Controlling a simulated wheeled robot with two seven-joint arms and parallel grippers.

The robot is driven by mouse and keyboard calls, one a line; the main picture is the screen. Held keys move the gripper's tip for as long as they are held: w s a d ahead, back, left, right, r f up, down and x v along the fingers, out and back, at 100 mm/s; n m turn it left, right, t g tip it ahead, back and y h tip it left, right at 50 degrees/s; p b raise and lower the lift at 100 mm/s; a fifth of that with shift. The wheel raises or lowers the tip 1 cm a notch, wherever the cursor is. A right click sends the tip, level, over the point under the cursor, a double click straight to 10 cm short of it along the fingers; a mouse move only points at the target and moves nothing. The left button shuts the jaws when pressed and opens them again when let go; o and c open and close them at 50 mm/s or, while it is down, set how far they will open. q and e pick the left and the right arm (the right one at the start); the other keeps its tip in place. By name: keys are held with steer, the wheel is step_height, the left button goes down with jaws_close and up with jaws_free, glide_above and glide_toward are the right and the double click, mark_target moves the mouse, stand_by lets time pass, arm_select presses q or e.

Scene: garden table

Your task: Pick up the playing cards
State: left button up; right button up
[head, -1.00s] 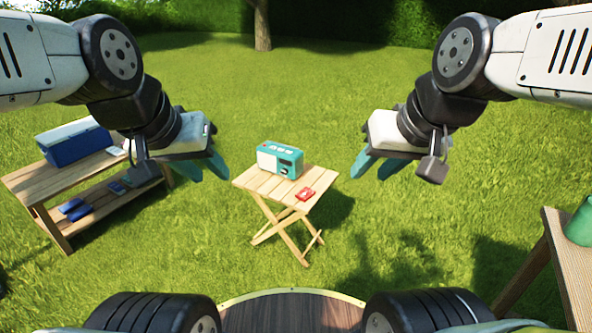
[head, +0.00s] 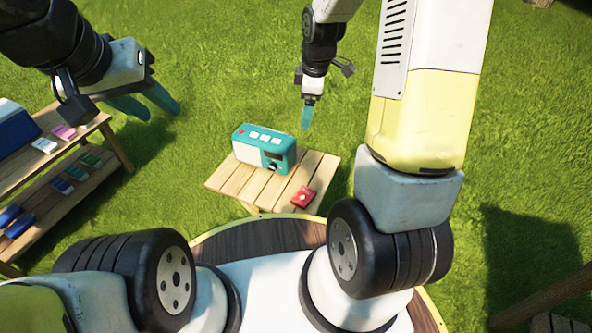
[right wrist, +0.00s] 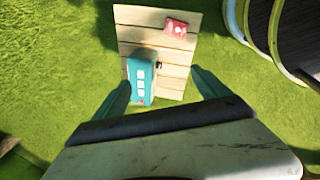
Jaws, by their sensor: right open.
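The playing cards, a small red pack with a white mark (head: 303,197), lie on the right part of the slatted wooden folding table (head: 232,182). The pack also shows near the table's end in the right wrist view (right wrist: 176,28). My right gripper (head: 306,117) hangs beyond the table, past the radio, pointing down. In the right wrist view its two teal fingers (right wrist: 160,95) are spread wide with nothing between them but a view down to the table. My left gripper (head: 152,104) is at the upper left, its teal fingers apart and empty, away from the table.
A teal and white radio (head: 263,150) stands on the table beside the cards. A wooden shelf (head: 75,140) at the left holds a blue box (head: 15,125) and several small packs. Another wooden edge (head: 545,296) shows at the lower right. Grass surrounds the table.

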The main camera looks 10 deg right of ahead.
steer(key=w+f+n+g, duration=0.25)
steer(key=f+n, duration=0.35)
steer(key=f, duration=1)
steer(key=n, duration=0.6)
glide_above(304, 196)
steer(key=shift+h, duration=0.3)
step_height(304, 196, down, 17)
steer(key=shift+s+a+f, duration=0.1)
steer(key=f, duration=0.7)
steer(key=shift+w, duration=0.2)
steer(key=c, duration=1.5)
steer(key=shift+r, duration=0.15)
